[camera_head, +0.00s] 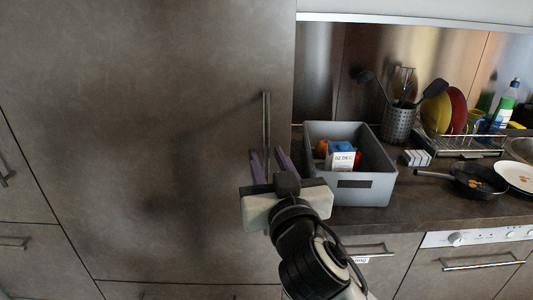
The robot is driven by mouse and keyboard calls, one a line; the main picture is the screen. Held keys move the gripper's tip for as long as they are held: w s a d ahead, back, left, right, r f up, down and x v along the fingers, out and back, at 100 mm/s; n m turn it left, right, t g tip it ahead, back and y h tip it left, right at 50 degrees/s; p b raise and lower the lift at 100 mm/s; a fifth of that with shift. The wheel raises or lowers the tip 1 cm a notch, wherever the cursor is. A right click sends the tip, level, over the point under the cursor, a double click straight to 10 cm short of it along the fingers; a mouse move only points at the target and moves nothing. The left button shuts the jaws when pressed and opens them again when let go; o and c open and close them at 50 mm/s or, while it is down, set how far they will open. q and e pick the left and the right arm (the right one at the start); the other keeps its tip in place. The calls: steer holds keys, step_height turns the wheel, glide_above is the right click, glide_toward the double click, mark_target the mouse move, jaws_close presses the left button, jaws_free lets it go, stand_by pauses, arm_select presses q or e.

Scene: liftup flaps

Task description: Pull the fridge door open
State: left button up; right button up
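The fridge door (150,120) is a tall, dark grey-brown panel filling the left and middle of the view. It looks closed, flush with the panels around it. Its handle (267,110) is a slim vertical metal bar near the door's right edge. My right gripper (267,154) points up at the handle from below, its two purple fingers apart. The lower part of the handle shows between the fingers, with a gap on each side. I cannot tell how deep the fingers reach around the bar. My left gripper is not in view.
A grey bin (375,188) with small items stands on the counter (415,213) right of the door. Farther right are a utensil holder (398,125), a dish rack (465,144) and a pan (478,182). Drawers with bar handles lie below the counter.

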steer(key=shift+w+a, duration=0.15)
steer(key=shift+w, duration=0.5)
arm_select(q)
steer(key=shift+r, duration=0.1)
arm_select(e)
jaws_close()
